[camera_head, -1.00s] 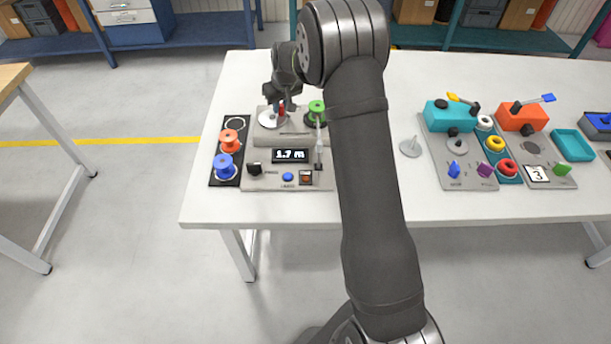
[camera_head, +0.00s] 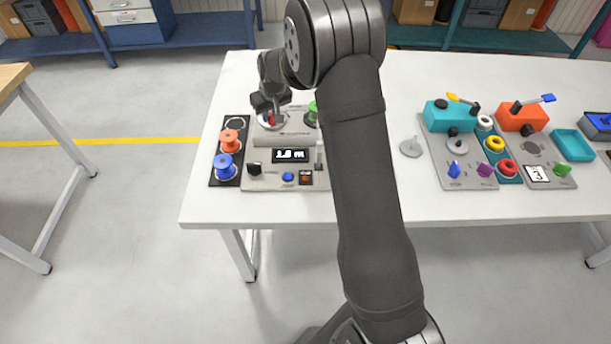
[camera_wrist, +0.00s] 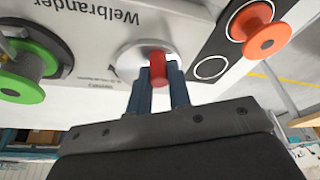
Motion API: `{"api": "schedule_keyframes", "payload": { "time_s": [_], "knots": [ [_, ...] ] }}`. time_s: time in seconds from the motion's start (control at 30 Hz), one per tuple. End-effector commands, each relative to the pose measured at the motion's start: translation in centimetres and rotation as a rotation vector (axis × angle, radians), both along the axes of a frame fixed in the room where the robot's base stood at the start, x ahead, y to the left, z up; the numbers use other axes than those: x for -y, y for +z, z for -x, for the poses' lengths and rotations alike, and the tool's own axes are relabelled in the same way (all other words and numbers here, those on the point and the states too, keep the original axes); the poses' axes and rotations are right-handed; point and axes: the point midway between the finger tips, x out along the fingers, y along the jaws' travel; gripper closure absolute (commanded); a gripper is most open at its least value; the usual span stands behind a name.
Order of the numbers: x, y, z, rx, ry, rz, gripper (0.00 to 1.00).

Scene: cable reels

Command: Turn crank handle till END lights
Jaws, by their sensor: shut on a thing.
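The winding machine (camera_head: 270,180) is a grey unit on the white table, with a display (camera_head: 290,155) that seems to read 1.8 m. Its crank is a pale disc (camera_head: 264,123) with a red handle (camera_wrist: 158,70), clear in the wrist view. My gripper (camera_wrist: 158,82) is shut on the red handle, one blue-grey finger on each side. A green reel (camera_wrist: 25,75) sits on the machine beside the crank. A small dark square button or lamp (camera_head: 306,177) is at the machine's front right; I cannot read its label or tell whether it is lit.
A black rack left of the machine holds an orange reel (camera_head: 229,141) and a blue reel (camera_head: 225,166). A grey disc with a pin (camera_head: 411,148) stands right of my arm. More devices, including a teal box (camera_head: 450,115), are further right.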

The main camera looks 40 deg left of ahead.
Motion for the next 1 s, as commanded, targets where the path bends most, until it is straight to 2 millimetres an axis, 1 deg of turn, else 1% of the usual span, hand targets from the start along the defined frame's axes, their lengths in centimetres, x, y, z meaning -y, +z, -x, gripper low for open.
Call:
{"api": "schedule_keyframes", "payload": {
  "time_s": [0.2, 0.43, 0.7, 0.9, 0.93, 0.97, 1.0],
  "knots": [
    [-1.2, 0.0, 0.6, 0.001, -0.001, -0.001, 0.99],
    [-2.6, 0.0, 0.6, 0.000, -0.002, 0.000, 0.99],
    [-4.0, 0.0, -0.2, 0.001, -0.003, 0.000, 0.99],
    [-4.0, 0.0, -0.2, 0.000, -0.002, 0.001, 0.99],
    [-4.0, 0.0, -0.2, 0.000, -0.002, 0.001, 0.76],
    [-4.0, 0.0, -0.2, 0.000, -0.002, 0.001, 0.71],
    [-4.0, 0.0, -0.2, 0.000, -0.002, 0.001, 0.63]
  ]
}}
